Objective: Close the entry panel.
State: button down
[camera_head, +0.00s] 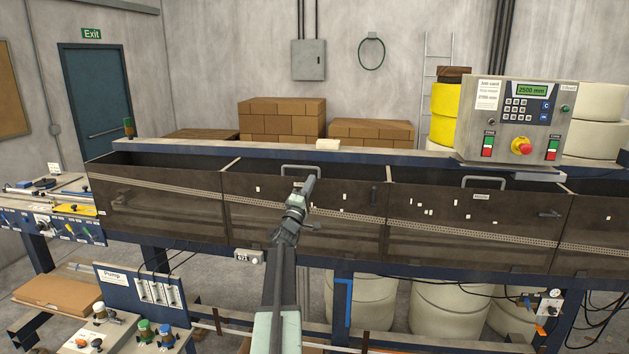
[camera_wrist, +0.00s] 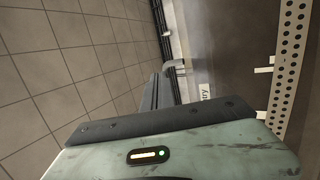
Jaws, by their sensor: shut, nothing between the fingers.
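The entry panel (camera_head: 345,225) is a dark, smoky see-through front panel in the machine's row, with a grey bar handle (camera_head: 300,168) at its top edge. A dark gap shows between this edge and the blue rail behind. In the wrist view, a white label (camera_wrist: 205,100) ending in "ry" sits on the panel (camera_wrist: 225,50), and the handle (camera_wrist: 176,66) is just beyond my fingertips. My gripper (camera_head: 309,182) is shut and empty, just below the handle in the head view; it also shows in the wrist view (camera_wrist: 155,82). I cannot tell whether it touches the panel.
A similar panel (camera_head: 150,205) is at left and another (camera_head: 460,215) at right, with its own handle (camera_head: 484,180). A control box (camera_head: 520,120) with a red button stands above at right. A pump station (camera_head: 140,285) is at lower left.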

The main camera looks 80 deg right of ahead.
jog(key=a, duration=1)
jog(key=shift+w, duration=0.4)
jog(key=shift+w+a, duration=0.1)
jog(key=shift+a, duration=0.05)
